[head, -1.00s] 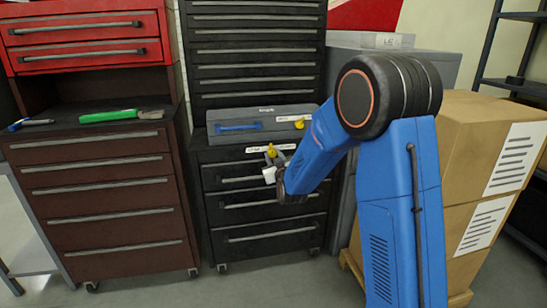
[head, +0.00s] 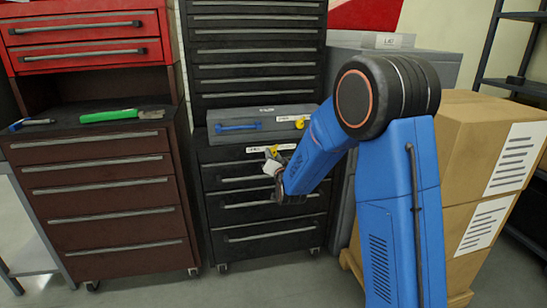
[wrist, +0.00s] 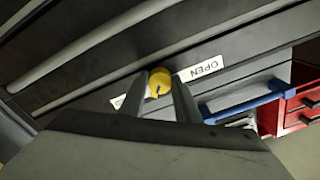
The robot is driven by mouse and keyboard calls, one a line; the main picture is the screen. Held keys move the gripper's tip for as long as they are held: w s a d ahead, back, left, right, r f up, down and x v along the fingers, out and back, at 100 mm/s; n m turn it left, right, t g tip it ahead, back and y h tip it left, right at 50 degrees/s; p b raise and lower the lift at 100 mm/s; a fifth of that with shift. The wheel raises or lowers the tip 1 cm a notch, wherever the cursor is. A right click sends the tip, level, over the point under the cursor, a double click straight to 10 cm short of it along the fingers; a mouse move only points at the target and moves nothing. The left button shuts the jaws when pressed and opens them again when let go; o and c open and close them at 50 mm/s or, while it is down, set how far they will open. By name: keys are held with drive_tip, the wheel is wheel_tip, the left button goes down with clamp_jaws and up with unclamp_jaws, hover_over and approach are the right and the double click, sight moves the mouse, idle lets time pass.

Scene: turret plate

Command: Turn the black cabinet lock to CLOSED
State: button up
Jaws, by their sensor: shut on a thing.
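The black cabinet (head: 262,232) stands in the middle of the head view. Its yellow lock knob (head: 271,152) is at the top of the front, beside a white label strip. In the wrist view the yellow knob (wrist: 158,77) sits between the two fingertips of my gripper (wrist: 161,88), which is shut on it. The white label reading OPEN (wrist: 199,68) is just right of the knob. Another white label (wrist: 118,101) lies left of the knob, mostly hidden by a finger. I cannot tell exactly which way the knob points. In the head view my gripper (head: 274,161) partly covers the lock.
A grey toolbox (head: 220,136) with a blue handle and another yellow knob stands on the cabinet top. A brown drawer cabinet (head: 105,190) with tools on top is at left. Cardboard boxes (head: 470,165) stand at right. Open floor lies in front.

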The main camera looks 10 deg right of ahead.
drive_tip(key=shift+f+m, duration=0.1)
drive_tip(key=shift+m, duration=0.4)
drive_tip(key=o, duration=1)
drive_tip(key=shift+o, duration=0.2)
drive_tip(key=shift+s, duration=0.15)
drive_tip(key=s, duration=1.7)
drive_tip(key=shift+f, duration=0.15)
drive_tip(key=shift+s, duration=0.1)
drive_tip(key=s+d+n+g, duration=0.3)
drive_tip(key=s+g, duration=0.3)
drive_tip(key=s, duration=1.3)
drive_tip(key=s+d+n+g, duration=0.4)
drive_tip(key=s+g, duration=0.3)
drive_tip(key=s, duration=1.3)
drive_tip(key=shift+r, duration=0.3)
